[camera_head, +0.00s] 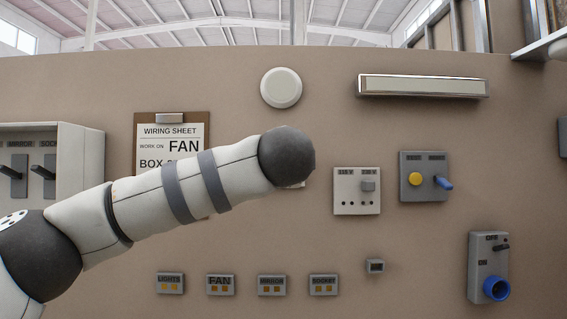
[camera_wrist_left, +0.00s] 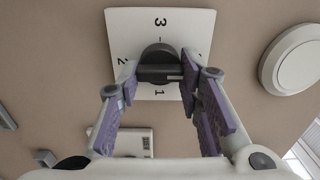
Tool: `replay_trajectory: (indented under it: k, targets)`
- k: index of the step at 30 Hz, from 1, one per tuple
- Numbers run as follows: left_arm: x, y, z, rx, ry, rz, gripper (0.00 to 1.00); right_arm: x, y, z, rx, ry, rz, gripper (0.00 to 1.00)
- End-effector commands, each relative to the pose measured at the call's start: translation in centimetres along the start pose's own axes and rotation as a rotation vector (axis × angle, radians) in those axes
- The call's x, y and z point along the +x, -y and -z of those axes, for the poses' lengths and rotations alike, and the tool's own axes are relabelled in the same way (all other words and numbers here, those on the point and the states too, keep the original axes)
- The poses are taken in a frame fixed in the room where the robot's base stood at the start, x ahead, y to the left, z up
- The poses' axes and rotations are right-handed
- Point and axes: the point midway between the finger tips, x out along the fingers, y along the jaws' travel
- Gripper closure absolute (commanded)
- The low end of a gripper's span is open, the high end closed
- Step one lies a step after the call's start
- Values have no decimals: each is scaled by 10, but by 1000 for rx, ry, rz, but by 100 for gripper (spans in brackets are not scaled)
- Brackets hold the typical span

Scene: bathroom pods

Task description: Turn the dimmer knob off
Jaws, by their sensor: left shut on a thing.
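The dimmer knob (camera_wrist_left: 158,68) is dark and round with a raised horizontal grip bar. It sits on a white plate (camera_wrist_left: 190,22) in the left wrist view, with 3 above it, 2 at left and 1 below. A pale mark shows near the bar's right end. My left gripper (camera_wrist_left: 160,76) is shut on the knob, with purple-padded fingers at both ends of the bar. The plate's right side is partly hidden by a finger. In the head view my left arm hides the knob and the gripper. My right gripper is not in view.
A wiring sheet on a clipboard (camera_head: 172,118) hangs behind my left arm. A round white fixture (camera_head: 281,88) is above the arm. To the right are a socket box (camera_head: 348,202), a box with a yellow button (camera_head: 409,163) and an ON/OFF box (camera_head: 481,268). Labelled small boxes (camera_head: 220,285) line the bottom.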

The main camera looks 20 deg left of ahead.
Motion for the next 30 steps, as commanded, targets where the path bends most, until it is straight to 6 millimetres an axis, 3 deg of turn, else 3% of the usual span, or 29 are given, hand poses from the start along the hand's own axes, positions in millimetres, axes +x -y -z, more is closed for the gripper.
replay_trajectory:
  k: [1,2,4,15,24,30]
  targets:
    - [0,1,-1,-3,1,1,95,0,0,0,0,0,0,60]
    - [0,1,-1,-2,1,1,63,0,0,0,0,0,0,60]
    - [0,1,0,-2,1,1,47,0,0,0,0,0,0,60]
    - [-7,1,1,0,-3,1,47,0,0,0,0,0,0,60]
    - [-83,2,0,0,-4,5,47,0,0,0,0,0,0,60]
    - [-115,1,0,-1,-1,2,47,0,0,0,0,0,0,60]
